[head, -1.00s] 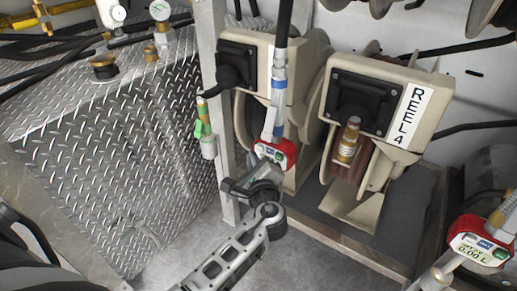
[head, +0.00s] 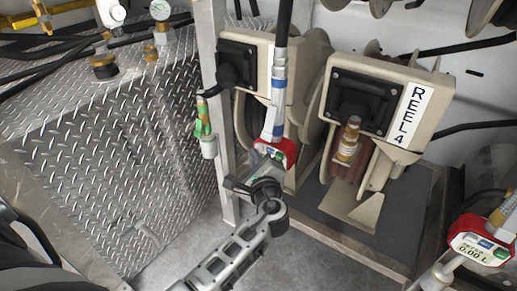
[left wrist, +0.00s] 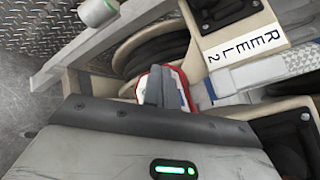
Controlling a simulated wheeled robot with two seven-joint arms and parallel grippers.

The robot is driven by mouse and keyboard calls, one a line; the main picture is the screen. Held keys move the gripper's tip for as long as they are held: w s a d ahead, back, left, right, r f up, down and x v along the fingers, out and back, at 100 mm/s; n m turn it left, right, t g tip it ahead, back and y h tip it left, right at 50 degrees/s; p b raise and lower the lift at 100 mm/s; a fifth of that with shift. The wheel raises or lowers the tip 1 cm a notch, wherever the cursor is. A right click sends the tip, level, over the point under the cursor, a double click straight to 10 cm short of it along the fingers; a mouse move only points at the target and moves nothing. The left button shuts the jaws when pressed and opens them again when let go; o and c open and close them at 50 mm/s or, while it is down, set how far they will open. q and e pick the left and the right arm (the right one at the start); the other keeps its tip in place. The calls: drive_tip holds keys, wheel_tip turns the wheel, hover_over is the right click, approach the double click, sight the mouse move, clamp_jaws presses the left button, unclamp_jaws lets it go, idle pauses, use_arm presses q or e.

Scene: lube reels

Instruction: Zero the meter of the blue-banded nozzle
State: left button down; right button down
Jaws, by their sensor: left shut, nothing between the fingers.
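The blue-banded nozzle (head: 279,85) hangs upright below its black hose, in front of the left reel. Its red meter (head: 289,150) sits at its lower end, and the display is too small and covered to read. My left gripper (head: 266,166) is shut and empty, with its fingertips at the meter's front in the head view. In the left wrist view the shut fingers (left wrist: 164,88) overlap the red meter (left wrist: 183,78) and hide most of its face. I cannot tell whether they touch it. My right gripper is not in view.
Another red meter (head: 480,241) at the lower right reads 0.00 L. A green-banded nozzle (head: 203,122) hangs by the post left of the blue-banded one. The REEL 4 housing (head: 388,100) stands to the right. Open floor (head: 205,255) lies below.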

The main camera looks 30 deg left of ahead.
use_arm(q)
drive_tip(key=shift+w+d, duration=0.1)
drive_tip(key=shift+w, duration=0.55)
idle(0.8)
drive_tip(key=shift+s, duration=0.1)
drive_tip(key=shift+s+p, duration=0.3)
drive_tip(key=shift+s, duration=0.7)
drive_tip(key=shift+s+a+p, duration=0.15)
drive_tip(key=shift+s+p, duration=0.35)
drive_tip(key=shift+s, duration=0.75)
drive_tip(key=shift+s+a+p, duration=0.15)
drive_tip(key=shift+s+p, duration=0.3)
drive_tip(key=shift+s, duration=0.8)
